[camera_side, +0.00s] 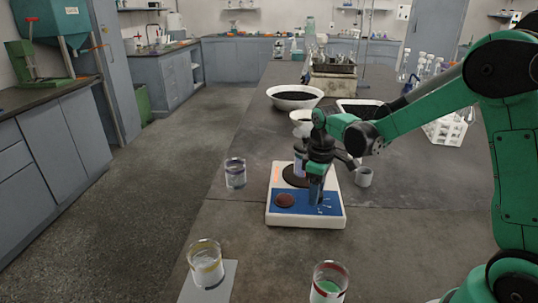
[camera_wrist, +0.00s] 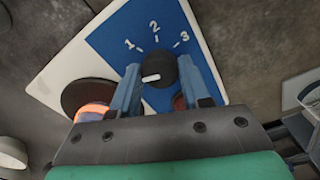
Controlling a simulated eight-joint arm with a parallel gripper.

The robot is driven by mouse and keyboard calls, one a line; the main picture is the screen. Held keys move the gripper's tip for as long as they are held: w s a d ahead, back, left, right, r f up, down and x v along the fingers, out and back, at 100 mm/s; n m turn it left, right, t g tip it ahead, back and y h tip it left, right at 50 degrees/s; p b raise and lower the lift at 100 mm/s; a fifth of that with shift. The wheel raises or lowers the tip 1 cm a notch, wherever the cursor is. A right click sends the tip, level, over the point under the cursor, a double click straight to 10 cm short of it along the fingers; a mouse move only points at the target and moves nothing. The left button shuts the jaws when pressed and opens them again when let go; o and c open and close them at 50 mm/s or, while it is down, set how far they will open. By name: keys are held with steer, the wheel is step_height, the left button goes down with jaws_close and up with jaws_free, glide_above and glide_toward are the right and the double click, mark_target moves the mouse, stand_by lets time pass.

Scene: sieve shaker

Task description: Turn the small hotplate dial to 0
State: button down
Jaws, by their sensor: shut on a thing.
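The hotplate (camera_side: 335,218) is a white box with a blue front panel. Its black dial (camera_wrist: 162,68) sits between the two blue fingers of my gripper (camera_wrist: 159,70) in the wrist view. The fingers are closed on it from both sides. The dial's white mark points left in that view, below the numeral 1. The numerals 1, 2 and 3 (camera_wrist: 154,27) show on the panel; no 0 is visible. In the side view my gripper (camera_side: 316,200) reaches down onto the panel and hides the dial. A reddish-brown disc (camera_side: 285,200) lies on the panel to its left.
A container (camera_wrist: 93,113) with an orange part stands on the dark heating plate (camera_wrist: 82,93). A glass beaker (camera_side: 235,173) is left of the hotplate and a small grey cup (camera_side: 363,177) is right of it. Two more beakers stand in front (camera_side: 206,264), (camera_side: 328,284).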

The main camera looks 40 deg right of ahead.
stand_by(0.3)
steer(key=shift+c, duration=2.1)
jaws_free()
steer(key=shift+r, duration=2.8)
steer(key=s+a+r+m+t, duration=0.3)
steer(key=s+a+m+t, duration=0.1)
steer(key=s+a+t, duration=0.3)
steer(key=shift+s+a+m, duration=0.3)
steer(key=shift+s, duration=0.1)
